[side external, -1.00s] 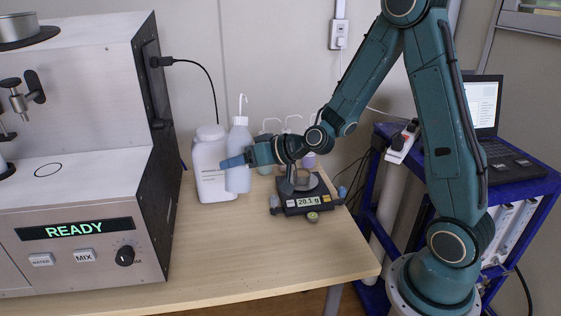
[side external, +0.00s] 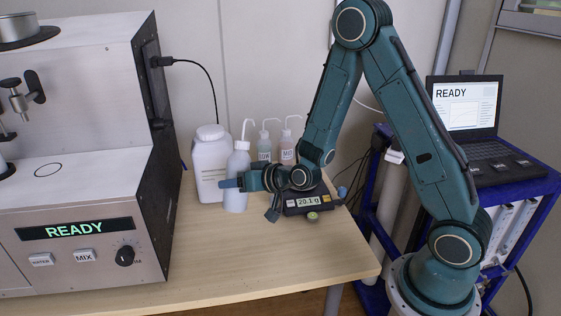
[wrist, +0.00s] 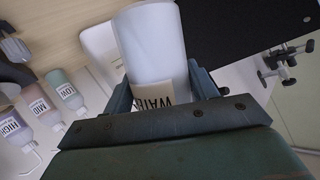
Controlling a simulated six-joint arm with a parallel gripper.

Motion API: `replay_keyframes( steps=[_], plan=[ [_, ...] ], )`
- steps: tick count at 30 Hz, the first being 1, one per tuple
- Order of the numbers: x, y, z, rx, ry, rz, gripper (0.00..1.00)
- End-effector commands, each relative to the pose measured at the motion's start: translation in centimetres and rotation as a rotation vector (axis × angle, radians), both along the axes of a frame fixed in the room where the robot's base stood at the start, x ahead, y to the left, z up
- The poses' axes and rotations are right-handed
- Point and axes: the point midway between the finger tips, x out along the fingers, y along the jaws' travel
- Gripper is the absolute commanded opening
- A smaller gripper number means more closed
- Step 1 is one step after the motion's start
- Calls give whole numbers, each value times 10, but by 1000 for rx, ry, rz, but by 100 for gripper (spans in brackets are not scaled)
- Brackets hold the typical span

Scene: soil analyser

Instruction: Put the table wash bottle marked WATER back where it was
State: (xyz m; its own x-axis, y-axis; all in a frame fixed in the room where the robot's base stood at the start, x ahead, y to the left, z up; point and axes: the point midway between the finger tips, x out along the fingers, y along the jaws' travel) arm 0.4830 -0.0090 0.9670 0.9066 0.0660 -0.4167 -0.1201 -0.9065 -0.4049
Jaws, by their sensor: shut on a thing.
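The wash bottle marked WATER (side external: 238,164) is a white squeeze bottle with a bent spout. In the side view it is upright in front of a large white jug. My gripper (side external: 232,184) is shut around its body from the right. In the wrist view the bottle (wrist: 152,45) sits between my gripper's fingers (wrist: 163,92), with the WATER label facing the camera upside down. The bottle's base is near the tabletop in the side view; I cannot tell whether it touches.
The white jug (side external: 209,150) stands just behind the bottle. Bottles marked HIGH (wrist: 14,130), MID (wrist: 41,108) and LOW (wrist: 67,95) stand nearby. A balance (side external: 309,203) is at the right. The analyser (side external: 85,215) is at the left. The front tabletop (side external: 240,255) is clear.

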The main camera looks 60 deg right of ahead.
Motion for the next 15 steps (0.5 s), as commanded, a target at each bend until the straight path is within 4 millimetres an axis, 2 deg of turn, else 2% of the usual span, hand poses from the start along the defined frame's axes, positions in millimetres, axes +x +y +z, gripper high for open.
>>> replay_keyframes(
  steps=[11,15],
  plan=[
    [6,11,-35,-2,-3,-68,45],
    [6,8,-51,-121,-37,-37,45]
  ],
)
